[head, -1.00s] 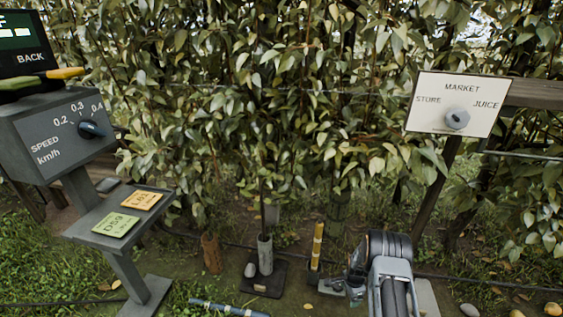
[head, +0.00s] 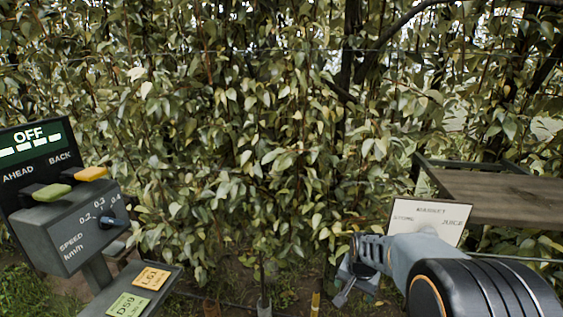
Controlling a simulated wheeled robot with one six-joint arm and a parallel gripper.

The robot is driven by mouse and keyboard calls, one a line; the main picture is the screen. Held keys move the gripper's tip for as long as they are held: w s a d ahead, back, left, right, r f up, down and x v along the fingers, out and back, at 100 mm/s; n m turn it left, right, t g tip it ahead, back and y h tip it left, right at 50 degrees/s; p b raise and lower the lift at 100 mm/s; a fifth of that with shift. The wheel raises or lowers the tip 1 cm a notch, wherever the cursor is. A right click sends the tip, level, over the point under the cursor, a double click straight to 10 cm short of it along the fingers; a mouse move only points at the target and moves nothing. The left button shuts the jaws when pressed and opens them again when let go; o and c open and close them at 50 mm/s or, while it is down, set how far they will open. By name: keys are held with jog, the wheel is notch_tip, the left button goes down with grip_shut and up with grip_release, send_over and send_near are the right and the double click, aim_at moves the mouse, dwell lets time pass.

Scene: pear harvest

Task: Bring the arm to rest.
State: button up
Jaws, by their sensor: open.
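My arm reaches in from the lower right of the head view, its grey link running left and its large black joint close to the camera. My gripper (head: 345,290) is at the arm's left end, low in the picture, pointing down and left. It is open, and I see nothing between its jaws. It hangs in front of the foliage, to the left of the market sign (head: 410,209).
A console (head: 85,230) at left has a display reading OFF, a green lever (head: 52,192), a yellow lever (head: 91,173) and a speed knob (head: 110,223). Tags lie on its shelf (head: 170,271). A wooden table (head: 490,195) stands right. My arm covers the sign's dial.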

jog(key=s+a+r+n+p, duration=0.2)
jog(key=s+r+p, duration=0.4)
jog(key=r, duration=0.5)
jog(key=s+a+r+n+t+p, duration=0.1)
jog(key=s+r+n+p, duration=0.3)
jog(key=s+r, duration=0.6)
notch_tip(320, 180, up, 2)
jog(key=shift+s+a+r+p, duration=0.15)
jog(key=shift+s+a+p, duration=0.2)
jog(key=shift+p, duration=0.5)
